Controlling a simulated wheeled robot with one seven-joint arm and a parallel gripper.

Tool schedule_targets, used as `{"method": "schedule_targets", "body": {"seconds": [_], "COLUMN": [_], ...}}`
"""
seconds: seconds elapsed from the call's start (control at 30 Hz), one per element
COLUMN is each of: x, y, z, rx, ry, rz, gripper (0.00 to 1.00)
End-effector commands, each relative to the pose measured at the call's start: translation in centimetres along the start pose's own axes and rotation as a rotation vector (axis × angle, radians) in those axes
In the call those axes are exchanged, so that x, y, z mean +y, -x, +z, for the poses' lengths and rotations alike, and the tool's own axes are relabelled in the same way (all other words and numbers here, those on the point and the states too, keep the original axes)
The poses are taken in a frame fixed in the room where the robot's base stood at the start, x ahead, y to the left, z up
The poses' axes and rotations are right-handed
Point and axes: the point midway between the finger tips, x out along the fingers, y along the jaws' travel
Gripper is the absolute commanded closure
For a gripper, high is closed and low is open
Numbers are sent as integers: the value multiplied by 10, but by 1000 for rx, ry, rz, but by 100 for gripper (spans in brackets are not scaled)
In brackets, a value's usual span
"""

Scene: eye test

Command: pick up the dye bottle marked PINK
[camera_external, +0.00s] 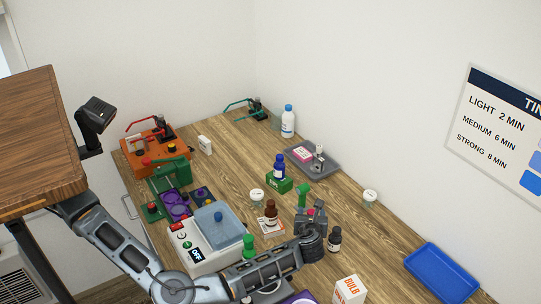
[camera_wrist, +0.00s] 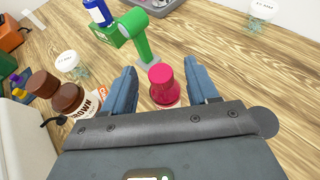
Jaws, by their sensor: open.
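A bottle with a pinkish-red cap (camera_wrist: 161,76) stands between the two blue fingers of my gripper (camera_wrist: 161,88) in the wrist view. Gaps show on both sides of the cap, and its label is hidden. In the external view my gripper (camera_external: 311,208) is low over the table, with a small reddish spot visible between its fingers. My gripper is open. A brown bottle marked BROWN (camera_wrist: 68,99) stands left of the fingers; a brown bottle also shows in the external view (camera_external: 270,214). A blue bottle (camera_external: 279,168) stands farther back.
A green upright tool (camera_wrist: 143,38) stands just beyond the fingers. A dark-capped bottle (camera_external: 335,241) is right of my gripper. White-lidded jars (camera_external: 257,194) (camera_external: 370,196), a BULB box (camera_external: 349,291) and a blue tray (camera_external: 440,273) are around. Bare wood lies to the right.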

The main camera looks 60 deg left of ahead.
Motion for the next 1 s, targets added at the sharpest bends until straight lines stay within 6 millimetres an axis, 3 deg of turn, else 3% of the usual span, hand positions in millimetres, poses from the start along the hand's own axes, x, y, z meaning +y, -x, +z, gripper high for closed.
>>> {"method": "schedule_targets", "body": {"seconds": [0.13, 0.37, 0.9, 1.0], "x": [0, -1, -1, -1], "y": [-16, -17, -16, -16], "z": [1, 0, 0, 0], "rx": [0, -1, -1, -1], "ry": [0, 1, 0, 0], "rz": [-1, -2, -2, -2], "gripper": [41, 43, 95, 100]}}
